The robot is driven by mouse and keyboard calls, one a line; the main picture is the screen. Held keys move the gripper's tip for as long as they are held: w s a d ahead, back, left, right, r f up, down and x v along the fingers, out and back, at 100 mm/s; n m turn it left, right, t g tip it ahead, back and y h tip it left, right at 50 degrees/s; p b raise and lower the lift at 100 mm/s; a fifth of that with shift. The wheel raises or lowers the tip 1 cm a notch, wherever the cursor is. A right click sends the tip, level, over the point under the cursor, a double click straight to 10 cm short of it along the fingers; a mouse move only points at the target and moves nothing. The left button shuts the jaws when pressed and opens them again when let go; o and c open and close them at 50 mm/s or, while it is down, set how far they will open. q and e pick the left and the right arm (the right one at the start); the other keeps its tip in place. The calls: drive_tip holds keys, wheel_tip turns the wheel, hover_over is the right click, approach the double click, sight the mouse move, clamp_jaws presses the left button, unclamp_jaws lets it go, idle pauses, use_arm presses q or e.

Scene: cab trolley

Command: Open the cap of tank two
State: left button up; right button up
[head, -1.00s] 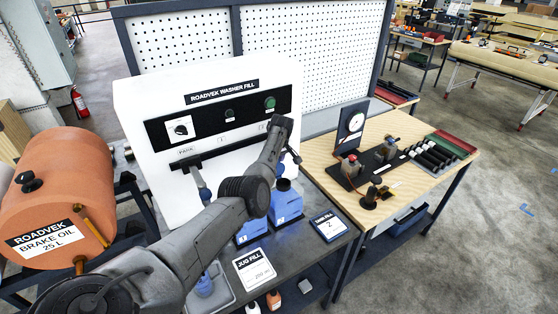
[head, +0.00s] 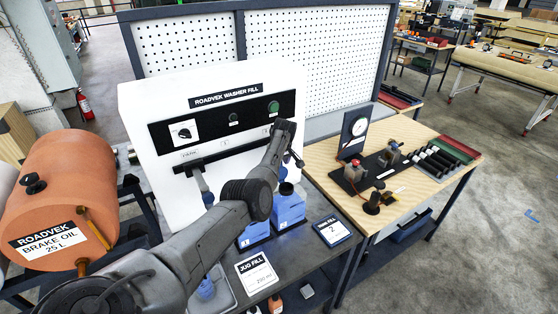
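Two blue tanks stand side by side on the dark bench in front of the white washer-fill machine. The right one (head: 288,210), beside the sign reading 2, has a dark round cap (head: 286,188) on top. The left one (head: 253,234) is partly hidden behind my arm. My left arm comes in from the lower left and reaches across the machine's front. Its gripper (head: 296,160) is small and dark, above and slightly right of the right tank's cap, apparently apart from it. Its fingers are too small and covered to read. My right gripper is not in view.
The washer-fill machine (head: 160,98) has a knob, buttons and hanging nozzles close behind the tanks. A jug-fill sign (head: 257,273) and tank-fill sign (head: 332,231) lie at the front. A wooden bench (head: 420,195) with fittings adjoins on the right.

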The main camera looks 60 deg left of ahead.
use_arm(q)
drive_tip(key=shift+d+r, duration=0.1)
drive_tip(key=shift+r, duration=0.45)
drive_tip(key=v, duration=1.2)
drive_tip(key=shift+d+r, duration=0.15)
drive_tip(key=shift+r, duration=0.15)
